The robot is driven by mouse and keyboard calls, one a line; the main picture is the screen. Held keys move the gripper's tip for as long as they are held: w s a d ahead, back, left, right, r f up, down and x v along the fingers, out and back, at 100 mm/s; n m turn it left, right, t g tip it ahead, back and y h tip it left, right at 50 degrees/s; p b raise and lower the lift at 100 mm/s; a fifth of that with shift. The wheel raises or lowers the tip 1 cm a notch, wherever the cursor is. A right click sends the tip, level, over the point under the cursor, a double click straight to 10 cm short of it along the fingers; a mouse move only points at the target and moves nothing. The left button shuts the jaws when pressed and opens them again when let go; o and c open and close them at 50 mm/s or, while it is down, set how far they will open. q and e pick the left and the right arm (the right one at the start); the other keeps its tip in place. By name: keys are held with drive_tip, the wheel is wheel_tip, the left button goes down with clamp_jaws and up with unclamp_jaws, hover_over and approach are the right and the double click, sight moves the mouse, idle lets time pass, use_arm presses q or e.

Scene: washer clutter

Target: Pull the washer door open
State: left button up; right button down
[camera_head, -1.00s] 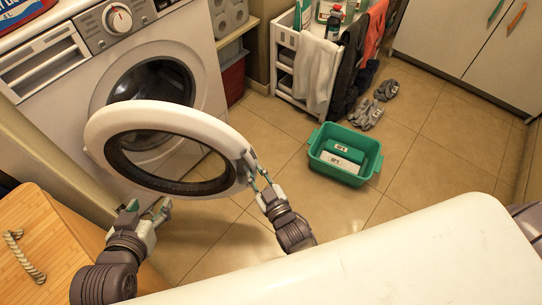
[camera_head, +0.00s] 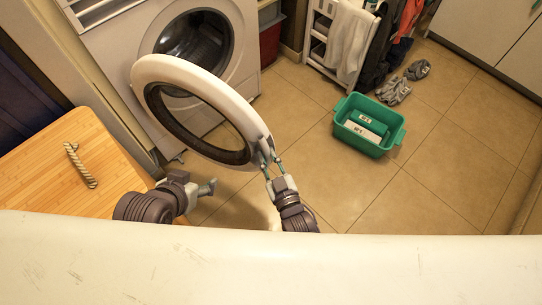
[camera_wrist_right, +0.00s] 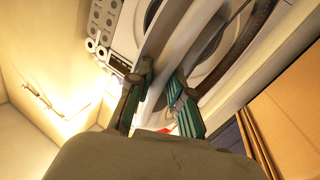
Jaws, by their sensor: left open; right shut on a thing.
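The washer (camera_head: 108,45) stands at the upper left in the head view, its dark drum opening (camera_head: 195,42) uncovered. The round white washer door (camera_head: 150,72) stands swung out from the front, tilted in the picture. My right gripper (camera_head: 272,172) is shut on the door's edge at its lower right. In the right wrist view the fingers (camera_wrist_right: 160,90) close on the white door rim (camera_wrist_right: 185,40). My left gripper (camera_head: 208,188) is open and empty, below the door and apart from it, beside the wooden box.
A wooden box (camera_head: 120,165) with a rope handle (camera_head: 80,165) is at the left. A green tub (camera_head: 352,138) with boxes sits on the floor at the right, near grey shoes (camera_head: 397,90). A white rack (camera_head: 318,50) with clothes stands behind. The tiled floor between is clear.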

drive_tip(key=c, duration=1.5)
unclamp_jaws()
drive_tip(key=shift+a+r, duration=0.2)
drive_tip(key=shift+a, duration=0.35)
drive_tip(key=o, duration=0.4)
drive_tip(key=shift+a, duration=0.2)
drive_tip(key=shift+d, duration=0.2)
drive_tip(key=v, duration=1.2)
drive_tip(key=shift+d+f, duration=0.15)
drive_tip(key=shift+f, duration=0.1)
